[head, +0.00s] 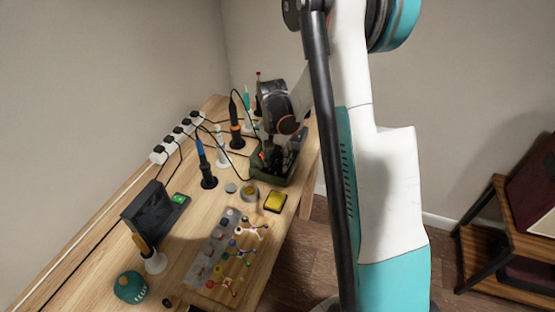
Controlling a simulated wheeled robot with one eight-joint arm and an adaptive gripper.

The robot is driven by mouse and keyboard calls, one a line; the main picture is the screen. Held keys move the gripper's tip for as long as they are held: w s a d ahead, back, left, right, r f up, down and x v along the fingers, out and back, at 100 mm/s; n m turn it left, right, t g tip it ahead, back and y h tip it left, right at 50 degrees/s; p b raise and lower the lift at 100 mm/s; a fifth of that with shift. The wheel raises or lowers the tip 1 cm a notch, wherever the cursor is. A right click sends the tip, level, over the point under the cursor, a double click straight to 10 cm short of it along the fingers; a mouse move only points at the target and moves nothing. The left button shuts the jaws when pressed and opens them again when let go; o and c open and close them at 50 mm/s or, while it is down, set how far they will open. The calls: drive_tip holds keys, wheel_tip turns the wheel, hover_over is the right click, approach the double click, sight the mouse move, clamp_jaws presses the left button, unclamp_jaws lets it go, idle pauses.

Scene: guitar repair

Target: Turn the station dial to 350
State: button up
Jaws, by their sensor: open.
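A dark box-shaped unit (150,208) stands on the left part of the workbench. A low dark piece with a small lit green display (180,198) is beside it. This may be the station, but no dial or number can be read at this size. My white and teal arm fills the right-centre of the head view and hides part of the bench's right side. I cannot make out my gripper's fingers anywhere.
A wooden shelf (484,218) stands right.

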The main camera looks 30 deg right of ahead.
sight(275, 162)
wheel_tip(275, 162, up, 12)
drive_tip(key=shift+w+a, duration=0.2)
drive_tip(key=shift+w, duration=0.1)
idle(0.4)
